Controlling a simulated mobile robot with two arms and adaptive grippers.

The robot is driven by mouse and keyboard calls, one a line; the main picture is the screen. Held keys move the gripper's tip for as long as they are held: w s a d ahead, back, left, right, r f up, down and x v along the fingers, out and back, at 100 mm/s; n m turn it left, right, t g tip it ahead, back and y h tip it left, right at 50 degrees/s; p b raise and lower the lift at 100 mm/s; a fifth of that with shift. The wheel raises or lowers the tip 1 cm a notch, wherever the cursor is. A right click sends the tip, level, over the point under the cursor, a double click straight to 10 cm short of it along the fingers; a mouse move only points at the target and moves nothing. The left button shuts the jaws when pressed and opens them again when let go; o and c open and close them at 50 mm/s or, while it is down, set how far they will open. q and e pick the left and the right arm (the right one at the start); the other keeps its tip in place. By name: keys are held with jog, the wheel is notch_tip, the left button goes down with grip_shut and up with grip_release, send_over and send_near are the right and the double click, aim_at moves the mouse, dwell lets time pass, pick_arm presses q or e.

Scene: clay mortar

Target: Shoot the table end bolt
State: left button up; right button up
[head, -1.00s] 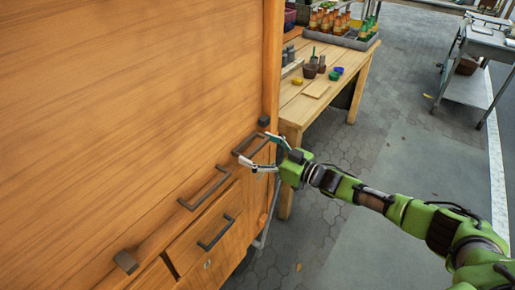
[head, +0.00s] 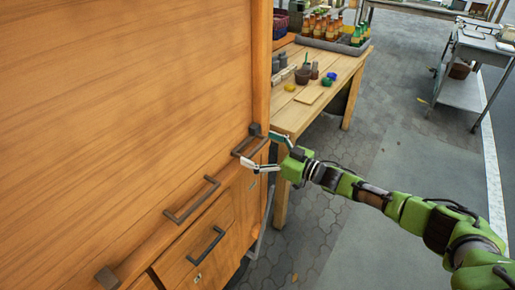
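A small dark block (head: 255,129), which looks like the bolt at the table end, sits at the right end of the wooden cabinet's ledge. A second dark block (head: 107,278) sits at the ledge's near left end. My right gripper (head: 258,149) is open and empty at the cabinet's right corner. Its upper finger is just right of the far block and its lower finger is below it, near a dark bar handle (head: 241,148). I cannot tell whether either finger touches. My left gripper is not in view.
The wooden cabinet (head: 120,110) fills the left side, with more bar handles (head: 192,200) and a drawer below. A wooden table (head: 290,118) with bottles, pots and a board stands behind the gripper.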

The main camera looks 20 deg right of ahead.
jog(key=shift+s+d, duration=0.1)
jog(key=shift+s, duration=0.2)
jog(key=v, duration=1.1)
jog(key=shift+d, duration=0.25)
jog(key=shift+s+f, duration=0.1)
